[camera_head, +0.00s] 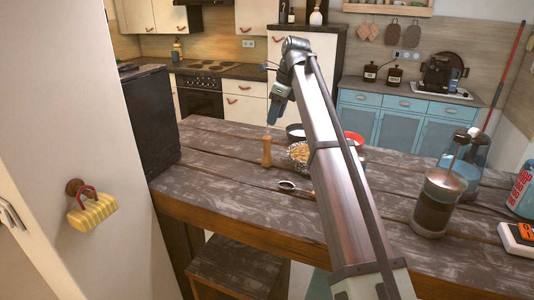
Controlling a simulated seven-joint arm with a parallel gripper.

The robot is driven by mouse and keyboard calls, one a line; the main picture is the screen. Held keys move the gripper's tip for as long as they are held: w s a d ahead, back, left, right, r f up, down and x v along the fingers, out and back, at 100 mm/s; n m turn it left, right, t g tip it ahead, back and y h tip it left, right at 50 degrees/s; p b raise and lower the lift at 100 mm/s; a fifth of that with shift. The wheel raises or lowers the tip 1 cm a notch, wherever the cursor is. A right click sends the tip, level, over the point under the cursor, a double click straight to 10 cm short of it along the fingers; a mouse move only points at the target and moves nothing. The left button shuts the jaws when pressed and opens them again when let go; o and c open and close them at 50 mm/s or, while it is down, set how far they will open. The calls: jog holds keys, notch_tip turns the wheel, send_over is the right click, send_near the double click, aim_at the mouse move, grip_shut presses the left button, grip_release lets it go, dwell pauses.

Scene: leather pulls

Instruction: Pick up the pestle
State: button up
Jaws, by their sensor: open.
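A light wooden upright piece (266,151), with a narrow top and wider base, stands on the dark plank table. It is likely the pestle, but it is small here and could be a mill. My gripper (273,120) points down and is open, above the wooden piece and slightly to its right in the picture. It looks apart from the piece. The fingers are small and dark, and the gap between them is hard to see.
A patterned bowl with tan contents (298,152) stands right of the wooden piece, partly behind my arm. A small strainer or spoon (288,185) lies in front.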

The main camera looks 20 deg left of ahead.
aim_at(266, 148)
jog(key=x, duration=1.3)
jog(key=shift+s+f, duration=0.1)
jog(key=shift+f, duration=0.3)
grip_shut()
